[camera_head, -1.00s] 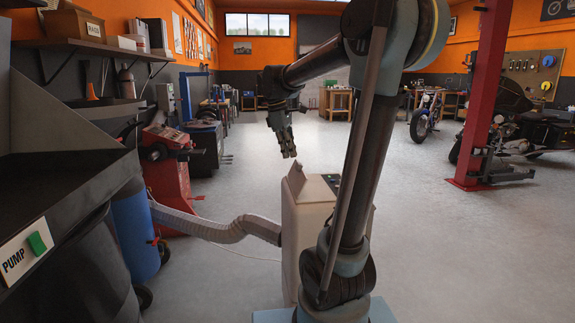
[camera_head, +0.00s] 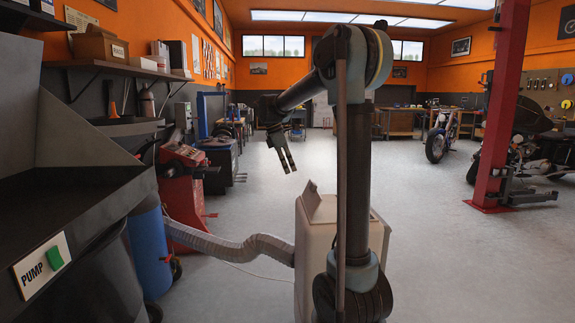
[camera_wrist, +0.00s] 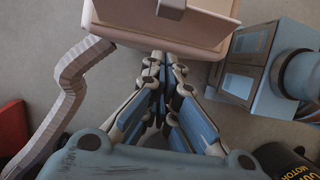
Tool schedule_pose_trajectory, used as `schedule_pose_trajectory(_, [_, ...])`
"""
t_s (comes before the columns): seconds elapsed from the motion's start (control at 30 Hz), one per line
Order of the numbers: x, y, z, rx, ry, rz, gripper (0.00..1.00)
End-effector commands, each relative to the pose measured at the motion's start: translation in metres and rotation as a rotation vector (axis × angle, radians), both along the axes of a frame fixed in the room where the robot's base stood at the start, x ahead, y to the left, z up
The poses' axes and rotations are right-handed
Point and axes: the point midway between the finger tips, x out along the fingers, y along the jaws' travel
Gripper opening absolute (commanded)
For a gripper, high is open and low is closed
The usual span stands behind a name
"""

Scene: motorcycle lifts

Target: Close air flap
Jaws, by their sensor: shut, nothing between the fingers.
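A beige box-shaped machine (camera_head: 318,235) stands on the floor in front of me, partly hidden by my arm. Its air flap (camera_head: 312,200) stands up tilted at the top left edge. My gripper (camera_head: 289,168) hangs in the air above and slightly left of the flap, fingers together, pointing down and apart from it. In the wrist view my gripper (camera_wrist: 163,60) is shut and empty, its tips at the near edge of the beige machine (camera_wrist: 200,42). A panel with a small tab shows at the top there; I cannot tell whether it is the flap.
A ribbed grey hose (camera_head: 235,247) runs from the machine to the left. A black bench with a PUMP button (camera_head: 55,259), a blue cylinder (camera_head: 150,250) and a red machine (camera_head: 185,180) stand left. A red lift post (camera_head: 505,110) and motorcycles are right. The floor between is clear.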

Motion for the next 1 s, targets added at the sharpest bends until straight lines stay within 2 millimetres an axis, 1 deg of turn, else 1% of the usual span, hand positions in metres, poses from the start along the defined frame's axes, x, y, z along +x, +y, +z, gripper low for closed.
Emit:
schedule_pose_trajectory(0.03, [0.0, -0.003, -0.009, 0.0, 0.0, -0.001, 0.0])
schedule_pose_trajectory(0.3, [0.0, -0.02, -0.053, 0.0, -0.001, -0.002, 0.0])
schedule_pose_trajectory(0.43, [-0.001, -0.038, -0.059, 0.0, 0.001, -0.004, 0.0])
schedule_pose_trajectory(0.6, [-0.001, -0.051, -0.065, 0.0, 0.0, -0.002, 0.0])
schedule_pose_trajectory(0.73, [0.0, -0.055, -0.067, 0.001, 0.0, -0.001, 0.0])
schedule_pose_trajectory(1.0, [-0.001, -0.056, -0.067, 0.0, 0.0, -0.001, 0.0])
